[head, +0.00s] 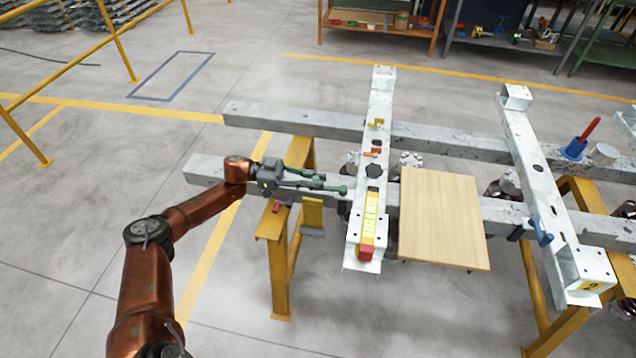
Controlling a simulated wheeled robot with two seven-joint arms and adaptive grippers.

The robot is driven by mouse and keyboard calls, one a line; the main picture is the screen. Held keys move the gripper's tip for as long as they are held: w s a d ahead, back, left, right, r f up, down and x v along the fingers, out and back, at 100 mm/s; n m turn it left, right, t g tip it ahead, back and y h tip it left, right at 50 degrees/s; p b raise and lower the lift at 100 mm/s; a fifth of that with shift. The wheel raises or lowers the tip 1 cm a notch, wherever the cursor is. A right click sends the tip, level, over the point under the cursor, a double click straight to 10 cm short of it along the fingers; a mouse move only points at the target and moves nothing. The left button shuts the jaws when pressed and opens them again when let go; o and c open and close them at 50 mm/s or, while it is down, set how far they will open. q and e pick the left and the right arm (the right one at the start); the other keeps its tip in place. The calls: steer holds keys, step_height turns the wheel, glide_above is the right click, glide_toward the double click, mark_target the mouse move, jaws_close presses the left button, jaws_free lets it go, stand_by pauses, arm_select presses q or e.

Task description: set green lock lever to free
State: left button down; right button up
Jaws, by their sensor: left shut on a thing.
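My left gripper (306,181) comes in from the left and is shut on the green lever. The fingers cover part of the lever, so its exact angle and any lock marks are hard to tell. My right gripper is not in view.
A wooden board (440,220) lies right of the cross-member. A yellow plate (313,212) hangs just below my gripper. A yellow trestle (279,265) supports the beams.

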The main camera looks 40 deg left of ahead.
arm_select(q)
steer(key=shift+w+a, duration=0.1)
steer(key=shift+w, duration=0.05)
stand_by(0.3)
steer(key=c, duration=2.1)
jaws_free()
steer(key=v, duration=1.2)
steer(key=shift+r, duration=0.1)
